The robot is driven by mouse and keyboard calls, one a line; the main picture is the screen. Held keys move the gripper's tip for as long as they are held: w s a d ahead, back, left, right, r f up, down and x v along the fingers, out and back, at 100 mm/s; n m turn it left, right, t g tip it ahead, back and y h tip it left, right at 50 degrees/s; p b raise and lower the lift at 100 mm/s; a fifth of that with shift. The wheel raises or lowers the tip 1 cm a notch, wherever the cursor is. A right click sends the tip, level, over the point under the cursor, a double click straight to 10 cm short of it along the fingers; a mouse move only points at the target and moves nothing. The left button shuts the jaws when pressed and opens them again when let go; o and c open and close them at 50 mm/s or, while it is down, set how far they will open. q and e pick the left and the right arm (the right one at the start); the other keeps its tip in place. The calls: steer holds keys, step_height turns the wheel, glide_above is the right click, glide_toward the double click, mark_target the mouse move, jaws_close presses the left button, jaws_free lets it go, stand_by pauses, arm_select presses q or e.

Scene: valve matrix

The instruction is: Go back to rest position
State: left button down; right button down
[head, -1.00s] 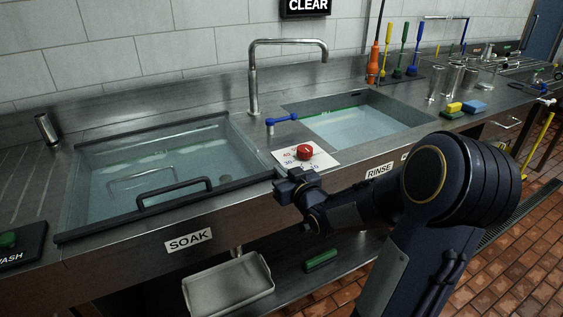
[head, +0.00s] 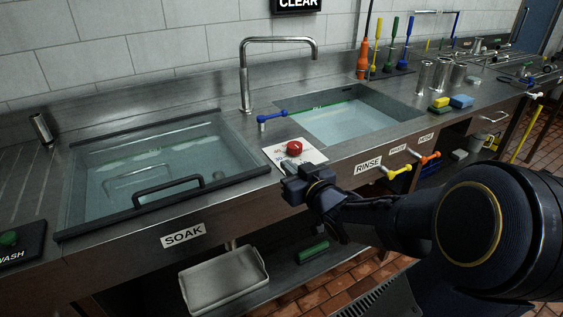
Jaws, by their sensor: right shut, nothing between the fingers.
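My right gripper (head: 293,184) is shut and empty, in front of the counter's front edge, just below the dial card. My right arm reaches in from the lower right and hides part of the counter front and the floor. The red knob (head: 294,148) sits on its white dial card (head: 281,161) between the two sinks, clear of the gripper in the picture. My left gripper is not in view.
The SOAK sink (head: 100,200) is at left and the RINSE sink (head: 345,122) at centre, both holding water. Yellow (head: 397,172) and orange (head: 428,157) valve handles stick out from the counter front. A grey tray (head: 222,283) lies below.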

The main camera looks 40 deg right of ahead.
steer(key=shift+s+a+r, duration=0.1)
steer(key=shift+s, duration=0.15)
steer(key=s+a+g+y+p, duration=0.3)
steer(key=s+a+g+p, duration=0.1)
steer(key=s+a, duration=0.4)
steer(key=s+a+n+g+y+p, duration=0.1)
steer(key=s+a+g+y+p, duration=0.3)
steer(key=a, duration=0.9)
steer(key=s+g, duration=0.2)
steer(key=s, duration=0.2)
steer(key=shift+s+a+g+y, duration=0.15)
steer(key=shift+g+y, duration=0.15)
steer(key=shift+g, duration=0.1)
steer(key=shift+r, duration=0.1)
